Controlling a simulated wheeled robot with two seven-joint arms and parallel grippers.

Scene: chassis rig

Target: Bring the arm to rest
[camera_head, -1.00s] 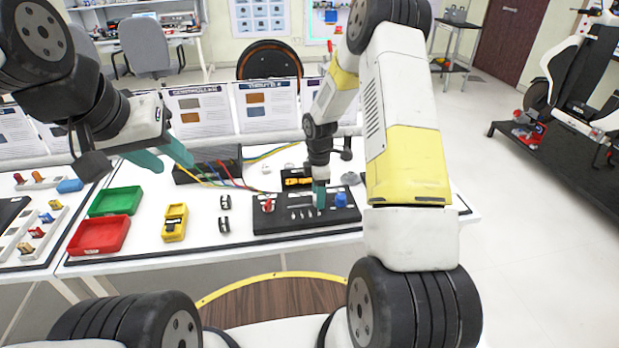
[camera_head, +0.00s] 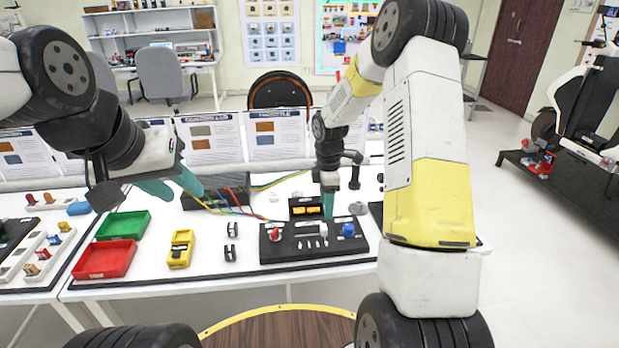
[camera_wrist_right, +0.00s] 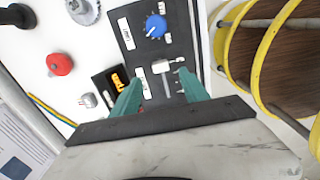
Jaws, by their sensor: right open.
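My right gripper (camera_head: 328,203) points down above the black control panel (camera_head: 275,254) on the white table. In the right wrist view its two green fingers (camera_wrist_right: 160,95) are apart with nothing held between them. The panel's blue knob (camera_wrist_right: 155,26) and small metal levers show beyond the fingertips. My left gripper (camera_head: 172,187) hangs over the table at the left, with green fingers spread apart and nothing seen between them. The bend of my right arm fills the right middle of the head view.
A dark box with coloured wires (camera_head: 216,192) stands behind. Information boards line the back. A vehicle frame (camera_head: 580,120) stands on a dark platform at the right.

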